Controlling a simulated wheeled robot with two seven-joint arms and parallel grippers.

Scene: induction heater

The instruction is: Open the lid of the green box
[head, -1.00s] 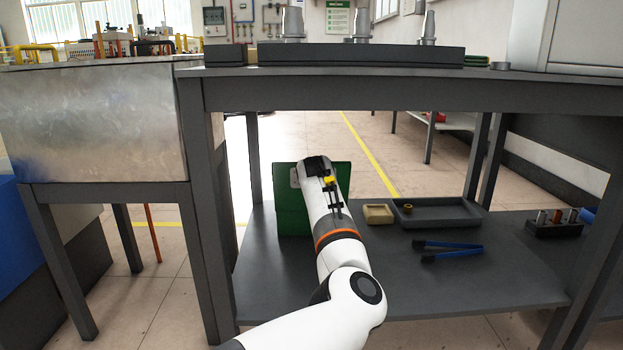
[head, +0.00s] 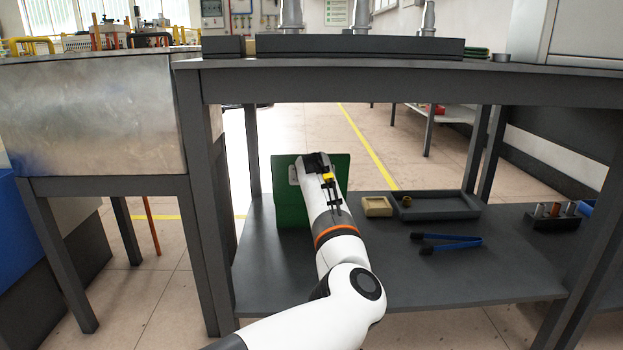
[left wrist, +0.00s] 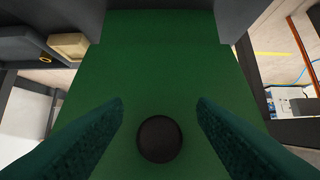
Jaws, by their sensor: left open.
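The green box (head: 291,208) is at the back left of the lower shelf, largely covered by my left arm in the head view. In the left wrist view its green face (left wrist: 160,70) fills the middle, with a dark round knob or spot (left wrist: 160,139) low in the centre. I cannot tell from these views how far the lid is open. My left gripper (left wrist: 160,102) is open, its two green-tinted fingers spread on either side of the dark round part. Its fingertips are hidden in the head view. My right gripper is not in view.
A small tan box (head: 377,206) and a grey tray (head: 440,207) lie on the shelf (head: 430,285) right of my arm. Blue tongs (head: 446,243) lie in front. The tabletop (head: 420,66) hangs above, with table legs at both sides. The shelf's front right is clear.

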